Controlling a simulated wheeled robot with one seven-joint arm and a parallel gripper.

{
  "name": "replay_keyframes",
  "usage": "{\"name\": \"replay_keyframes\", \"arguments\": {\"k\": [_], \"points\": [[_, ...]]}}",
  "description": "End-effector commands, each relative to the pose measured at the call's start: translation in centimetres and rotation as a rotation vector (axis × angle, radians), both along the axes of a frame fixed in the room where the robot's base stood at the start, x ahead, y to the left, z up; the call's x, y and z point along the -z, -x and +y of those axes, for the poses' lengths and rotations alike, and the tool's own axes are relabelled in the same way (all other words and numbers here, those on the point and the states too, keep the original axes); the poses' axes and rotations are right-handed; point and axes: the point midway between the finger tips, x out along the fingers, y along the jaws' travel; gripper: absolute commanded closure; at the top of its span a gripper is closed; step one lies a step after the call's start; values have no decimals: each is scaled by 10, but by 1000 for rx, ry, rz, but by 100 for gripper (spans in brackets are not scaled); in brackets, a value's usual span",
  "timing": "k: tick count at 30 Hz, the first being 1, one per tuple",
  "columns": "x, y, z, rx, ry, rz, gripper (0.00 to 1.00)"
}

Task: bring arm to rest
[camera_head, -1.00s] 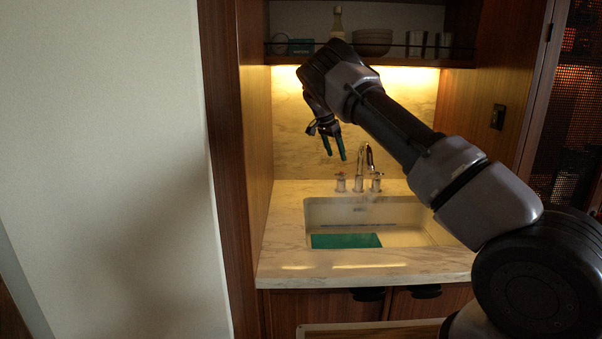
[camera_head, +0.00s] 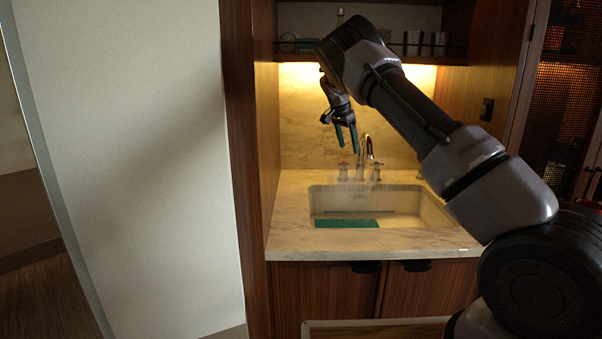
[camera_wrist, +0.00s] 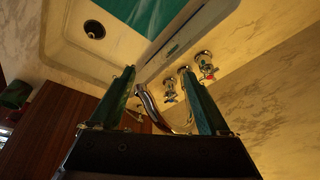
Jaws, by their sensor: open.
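My gripper (camera_head: 347,137) hangs at the end of my bent arm, above the back of the counter and to the left of the faucet in the head view. Its two green-tipped fingers point down and are apart, with nothing between them that it holds. In the wrist view my gripper (camera_wrist: 160,95) shows both fingers spread, with the chrome faucet (camera_wrist: 152,108) beyond them. My arm reaches across the picture from the lower right.
A white sink (camera_head: 420,207) is set in the marble counter (camera_head: 290,235), with a teal-green piece (camera_head: 346,223) in it. Two tap handles flank the faucet (camera_head: 363,150). A shelf with dishes is above. A wooden side panel (camera_head: 240,150) and a pale wall (camera_head: 140,150) stand left.

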Motion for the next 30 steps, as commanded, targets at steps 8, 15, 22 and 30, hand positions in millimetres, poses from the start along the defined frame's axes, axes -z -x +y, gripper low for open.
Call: {"name": "replay_keyframes", "arguments": {"k": [8,15,22,30], "points": [[-38,23,-34,10,-90,-2,20],[-89,69,-71,-11,-218,-17,20],[-149,150,-98,-100,-354,-63,20],[-201,262,-103,-269,-420,-156,20]]}}
